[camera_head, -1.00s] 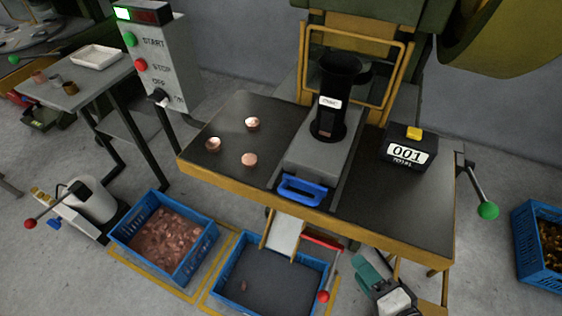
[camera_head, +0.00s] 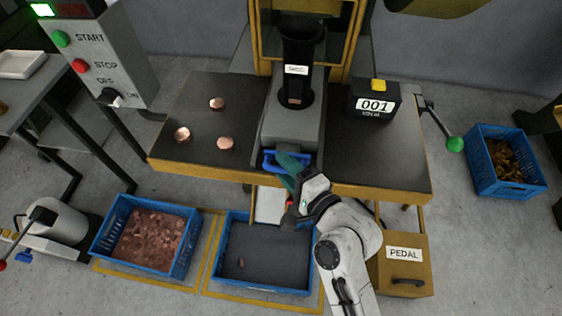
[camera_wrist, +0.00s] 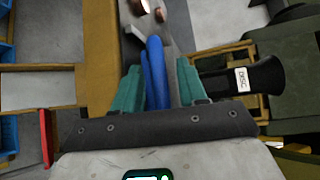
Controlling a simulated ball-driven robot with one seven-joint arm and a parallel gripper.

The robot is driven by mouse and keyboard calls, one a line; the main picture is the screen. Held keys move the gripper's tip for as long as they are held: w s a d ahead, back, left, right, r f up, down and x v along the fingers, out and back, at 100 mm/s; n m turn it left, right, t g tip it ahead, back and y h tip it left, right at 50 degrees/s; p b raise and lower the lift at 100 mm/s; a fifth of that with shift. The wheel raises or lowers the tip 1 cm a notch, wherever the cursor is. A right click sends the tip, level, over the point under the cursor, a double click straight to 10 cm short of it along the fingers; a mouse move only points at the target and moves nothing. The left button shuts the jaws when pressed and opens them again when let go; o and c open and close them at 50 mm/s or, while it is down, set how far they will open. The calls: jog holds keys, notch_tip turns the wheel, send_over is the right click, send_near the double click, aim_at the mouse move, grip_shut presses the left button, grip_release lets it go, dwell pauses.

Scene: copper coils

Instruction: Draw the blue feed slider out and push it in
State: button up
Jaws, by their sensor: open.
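The blue feed slider handle (camera_head: 270,161) sits at the front of the grey feed block (camera_head: 293,128), at the table's front edge. My gripper (camera_head: 291,168) is at the handle and partly covers its right side in the head view. In the wrist view, the blue handle (camera_wrist: 154,72) lies between the two teal fingers of my gripper (camera_wrist: 160,76), which are open, with a gap at the right finger. Whether the left finger touches the handle I cannot tell. A black tube labelled DISC (camera_head: 298,45) stands upright on the block.
Several copper pieces (camera_head: 225,143) lie on the table's left. A counter box (camera_head: 374,103) stands right, beside a green-knobbed lever (camera_head: 455,144). Below are a chute (camera_head: 268,207), a blue crate (camera_head: 221,250) and a pedal box (camera_head: 404,278). A control box (camera_head: 97,65) stands at the left.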

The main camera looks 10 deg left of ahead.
jog(key=shift+x, duration=0.95)
grip_shut()
jog(key=shift+r, duration=0.15)
